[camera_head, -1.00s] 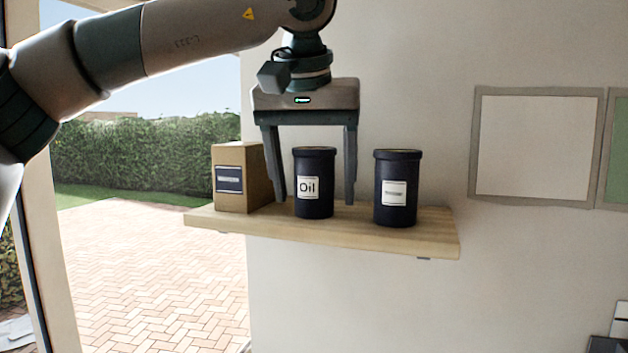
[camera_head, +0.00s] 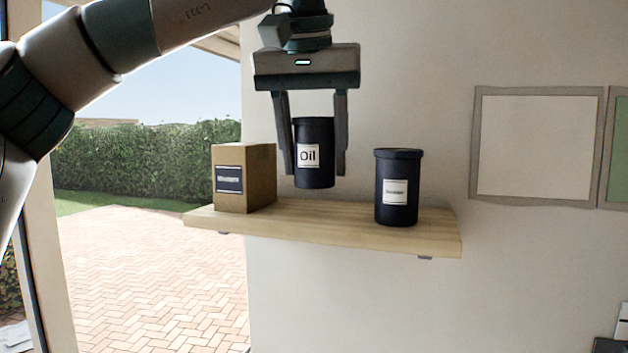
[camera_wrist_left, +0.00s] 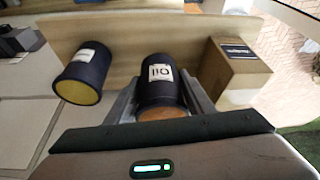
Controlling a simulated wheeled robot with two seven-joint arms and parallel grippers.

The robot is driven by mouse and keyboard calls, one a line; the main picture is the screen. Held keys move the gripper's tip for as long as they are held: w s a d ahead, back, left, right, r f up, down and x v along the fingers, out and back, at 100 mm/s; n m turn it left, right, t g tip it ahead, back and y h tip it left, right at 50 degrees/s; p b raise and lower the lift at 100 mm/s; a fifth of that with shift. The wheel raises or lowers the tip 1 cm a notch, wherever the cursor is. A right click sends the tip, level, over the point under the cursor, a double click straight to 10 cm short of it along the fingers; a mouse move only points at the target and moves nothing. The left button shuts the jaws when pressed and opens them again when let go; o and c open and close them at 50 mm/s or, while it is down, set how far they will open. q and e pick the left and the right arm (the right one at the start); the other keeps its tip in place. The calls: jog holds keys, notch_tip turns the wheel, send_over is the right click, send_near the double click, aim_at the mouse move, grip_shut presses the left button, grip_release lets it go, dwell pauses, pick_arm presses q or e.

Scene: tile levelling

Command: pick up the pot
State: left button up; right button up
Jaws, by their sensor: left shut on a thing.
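The dark blue pot labelled "Oil" (camera_head: 314,171) hangs upright above the wooden shelf (camera_head: 335,232), apart from its top. My left gripper (camera_head: 316,172) points down and is shut on this pot, one finger on each side. In the left wrist view the Oil pot (camera_wrist_left: 161,88) sits between the two fingers (camera_wrist_left: 160,98), its label facing up in the picture. A second dark blue pot (camera_head: 398,209) with a small label stands on the shelf to the right. My right gripper is not in view.
A brown cardboard box (camera_head: 262,178) stands on the shelf's left end, close to my left finger. A framed white panel (camera_head: 535,143) hangs on the wall at right. The shelf between box and second pot is clear.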

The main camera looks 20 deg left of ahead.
pick_arm(q)
jog(key=shift+r+b, duration=0.3)
jog(key=shift+r, duration=2.65)
